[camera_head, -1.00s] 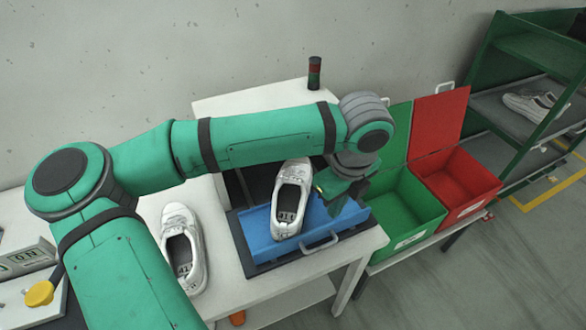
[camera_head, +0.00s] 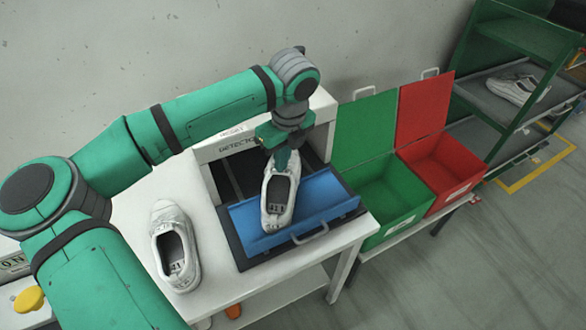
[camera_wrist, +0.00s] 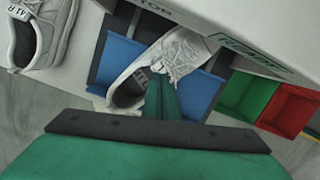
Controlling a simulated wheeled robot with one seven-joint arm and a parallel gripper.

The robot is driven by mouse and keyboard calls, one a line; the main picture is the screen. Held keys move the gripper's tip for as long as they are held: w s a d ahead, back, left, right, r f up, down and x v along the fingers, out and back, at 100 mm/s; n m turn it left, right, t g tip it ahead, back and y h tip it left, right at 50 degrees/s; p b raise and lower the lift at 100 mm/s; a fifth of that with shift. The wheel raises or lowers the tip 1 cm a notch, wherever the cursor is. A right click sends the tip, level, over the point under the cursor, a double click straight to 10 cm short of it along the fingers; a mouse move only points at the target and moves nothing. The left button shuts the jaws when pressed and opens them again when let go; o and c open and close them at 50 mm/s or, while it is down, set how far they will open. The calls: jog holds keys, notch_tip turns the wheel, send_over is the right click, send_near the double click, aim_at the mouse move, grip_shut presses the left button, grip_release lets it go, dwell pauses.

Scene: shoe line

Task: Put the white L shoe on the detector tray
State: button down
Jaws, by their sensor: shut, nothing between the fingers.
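A white shoe (camera_head: 278,192) lies on the blue detector tray (camera_head: 325,197), toe toward the back. It also shows in the wrist view (camera_wrist: 185,50), where its size mark is too small to read surely. A second white shoe (camera_head: 175,245) stands on the white table left of the tray. In the wrist view this other shoe (camera_wrist: 38,40) bears a tag that seems to read 41 R. My gripper (camera_head: 283,157) points down at the toe end of the tray shoe, shut and empty. In the wrist view its fingers (camera_wrist: 160,95) overlap the shoe's side; contact is unclear.
The detector housing (camera_head: 235,140) stands behind the tray. An open green box (camera_head: 385,205) and an open red box (camera_head: 445,175) stand to the right. A green rack (camera_head: 500,100) with another shoe (camera_head: 515,88) is at the far right. The tray's handle (camera_head: 312,232) faces front.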

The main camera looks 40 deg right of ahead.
aim_at(295, 192)
jog(key=shift+s+f, duration=0.25)
jog(key=shift+f, duration=0.6)
jog(key=s, duration=0.4)
jog(key=shift+s, duration=0.35)
jog(key=shift+w+a+r, duration=0.1)
jog(key=shift+w+r, duration=0.05)
jog(key=shift+r, duration=0.65)
jog(key=s, duration=1.2)
jog(key=shift+s, duration=0.1)
